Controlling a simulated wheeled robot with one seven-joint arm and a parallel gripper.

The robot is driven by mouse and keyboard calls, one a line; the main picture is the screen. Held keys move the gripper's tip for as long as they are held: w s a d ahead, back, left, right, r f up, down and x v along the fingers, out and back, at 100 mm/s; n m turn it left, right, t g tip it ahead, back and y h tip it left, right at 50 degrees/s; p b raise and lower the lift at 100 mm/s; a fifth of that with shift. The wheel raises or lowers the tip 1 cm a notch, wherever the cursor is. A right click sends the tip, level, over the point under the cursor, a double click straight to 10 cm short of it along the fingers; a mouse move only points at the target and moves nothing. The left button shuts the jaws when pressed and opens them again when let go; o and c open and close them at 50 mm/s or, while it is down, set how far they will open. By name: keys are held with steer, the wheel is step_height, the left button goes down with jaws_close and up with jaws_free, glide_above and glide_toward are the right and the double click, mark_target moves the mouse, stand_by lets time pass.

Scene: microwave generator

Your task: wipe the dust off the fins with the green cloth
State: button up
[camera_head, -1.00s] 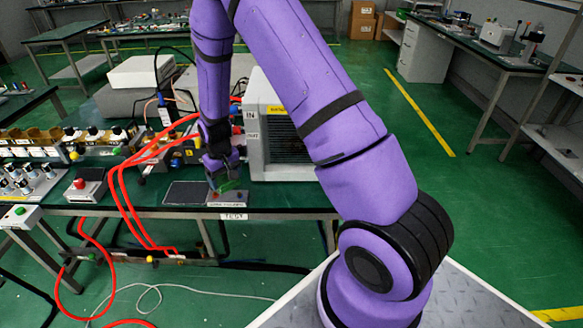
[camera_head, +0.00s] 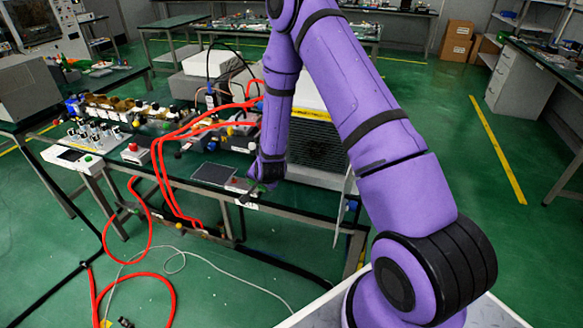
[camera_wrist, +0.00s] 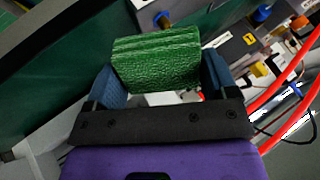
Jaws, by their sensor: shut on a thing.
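A folded green cloth (camera_wrist: 155,58) is held between the two blue fingers of my gripper (camera_wrist: 160,82) in the wrist view. In the head view my gripper (camera_head: 267,172) is low over the bench's front edge, and only a small bit of green shows there. The dark ribbed fins (camera_head: 328,148) are on the pale generator box (camera_head: 300,97), just right of my gripper. My arm hides part of the box and of the fins' right side. My gripper and cloth look apart from the fins. Dust cannot be made out at this size.
Red hoses (camera_head: 160,165) loop left of my gripper and down to the floor. A dark flat plate (camera_head: 213,172) lies on the bench beside my gripper. A thin pale panel (camera_head: 345,205) stands edge-on at the bench's right front. Knobs and connectors crowd the bench's left.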

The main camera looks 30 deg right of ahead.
steer(key=s+d+r+m+t+h, duration=0.1)
steer(key=s+d+m+t+h, duration=0.15)
steer(key=d+m+h, duration=0.35)
steer(key=m+h, duration=0.3)
steer(key=h, duration=0.4)
glide_toward(302, 143)
steer(key=shift+t, duration=0.25)
steer(key=shift+w+d+f, duration=0.4)
steer(key=shift+w+d, duration=0.05)
steer(key=shift+d, duration=0.2)
steer(key=shift+w+d+f, duration=0.35)
steer(key=shift+w+d, duration=0.1)
steer(key=shift+d, duration=0.2)
steer(key=shift+w+d+f, duration=0.4)
steer(key=shift+w+d, duration=0.05)
steer(key=shift+d, duration=0.15)
steer(key=shift+x, duration=1)
